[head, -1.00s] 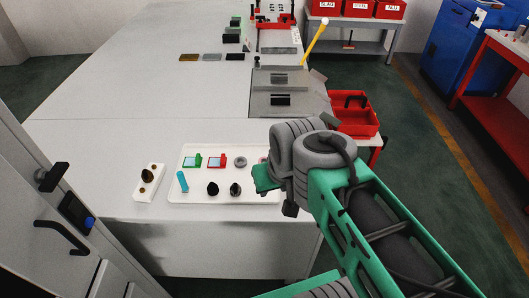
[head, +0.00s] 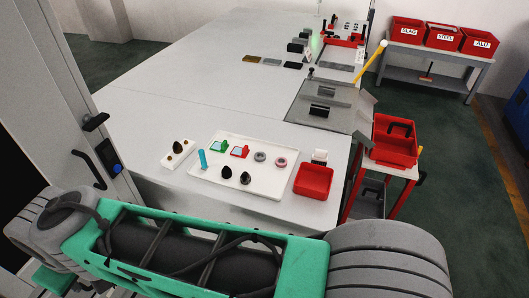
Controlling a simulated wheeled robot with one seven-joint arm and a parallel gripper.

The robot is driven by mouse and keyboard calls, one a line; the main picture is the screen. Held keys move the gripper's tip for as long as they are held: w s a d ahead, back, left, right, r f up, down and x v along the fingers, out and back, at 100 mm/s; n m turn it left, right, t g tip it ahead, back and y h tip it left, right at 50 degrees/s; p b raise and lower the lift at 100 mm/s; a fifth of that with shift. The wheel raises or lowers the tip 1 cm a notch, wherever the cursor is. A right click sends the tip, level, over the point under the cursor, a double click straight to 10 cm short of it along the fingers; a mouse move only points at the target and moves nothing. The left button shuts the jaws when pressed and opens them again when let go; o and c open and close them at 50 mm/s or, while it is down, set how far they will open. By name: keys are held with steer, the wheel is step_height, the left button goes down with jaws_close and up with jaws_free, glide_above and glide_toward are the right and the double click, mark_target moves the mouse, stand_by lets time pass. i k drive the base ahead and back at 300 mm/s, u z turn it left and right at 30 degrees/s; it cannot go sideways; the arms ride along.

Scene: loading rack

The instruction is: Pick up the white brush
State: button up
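A small white item with a dark lower part (head: 320,157), possibly the white brush, stands on the table behind a small red bin (head: 313,181). It is too small to tell its shape surely. My arm crosses the bottom of the head view, with its wrist end at the lower left, well away from that item. My gripper's fingers do not show.
A white tray (head: 262,185) holds several small parts. A white block with dark knobs (head: 178,153) is left of it. A yellow-handled tool (head: 371,63) leans near the grey plates (head: 333,106). A red toolbox (head: 394,147) stands right of the table. Green floor is clear at right.

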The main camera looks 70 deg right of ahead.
mark_target(320, 155)
steer(key=u, duration=0.35)
steer(key=k, duration=0.45)
steer(key=z, duration=1.4)
steer(key=i, duration=0.5)
steer(key=u, duration=0.05)
